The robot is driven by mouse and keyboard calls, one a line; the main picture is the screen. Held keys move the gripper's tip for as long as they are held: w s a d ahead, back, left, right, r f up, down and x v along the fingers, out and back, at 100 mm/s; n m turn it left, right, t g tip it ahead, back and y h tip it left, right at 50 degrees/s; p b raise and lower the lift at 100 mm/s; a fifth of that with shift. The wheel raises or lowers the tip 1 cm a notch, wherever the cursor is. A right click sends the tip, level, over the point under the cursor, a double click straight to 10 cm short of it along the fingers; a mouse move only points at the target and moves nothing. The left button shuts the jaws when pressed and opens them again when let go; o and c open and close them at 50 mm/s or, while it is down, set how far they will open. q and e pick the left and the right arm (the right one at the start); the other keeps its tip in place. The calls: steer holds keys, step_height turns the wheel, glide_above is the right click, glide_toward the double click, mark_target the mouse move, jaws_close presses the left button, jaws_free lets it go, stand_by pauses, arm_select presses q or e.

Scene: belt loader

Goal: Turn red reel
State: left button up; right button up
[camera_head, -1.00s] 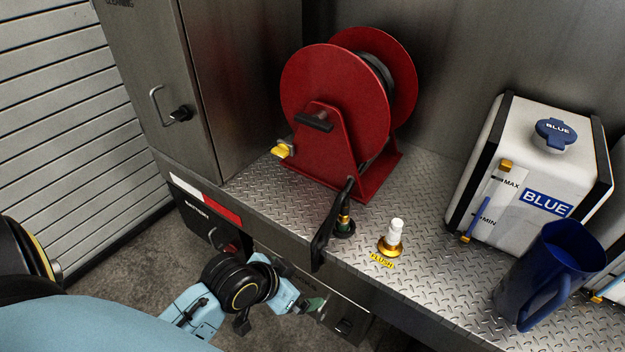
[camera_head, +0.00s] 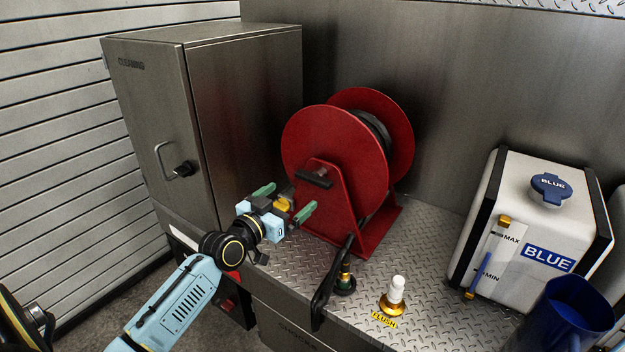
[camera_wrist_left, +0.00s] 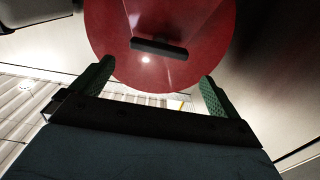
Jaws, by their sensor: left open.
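The red reel (camera_head: 334,150) stands on the metal deck, with two red discs, a dark hose wound between them and a red support frame. A black crank handle (camera_head: 314,179) sticks out from the middle of its front side. My left gripper (camera_head: 287,199) is open and empty, just in front and to the left of the reel's lower part, apart from the handle. In the left wrist view the red disc (camera_wrist_left: 115,45) and the black handle (camera_wrist_left: 159,48) lie ahead, beyond the green fingers (camera_wrist_left: 150,88). My right gripper is not in view.
A steel cabinet (camera_head: 150,110) stands left of the reel. A black hose nozzle (camera_head: 330,283) hangs over the deck's front edge. A brass and white flush fitting (camera_head: 394,296) stands to its right. A white BLUE tank (camera_head: 532,215) and a blue jug (camera_head: 565,318) are at the right.

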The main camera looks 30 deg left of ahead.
mark_target(311, 182)
arm_select(q)
steer(key=w, duration=1)
steer(key=shift+w+d, duration=0.2)
steer(key=c, duration=1)
steer(key=shift+d+f+b, duration=0.1)
steer(key=shift+b, duration=0.2)
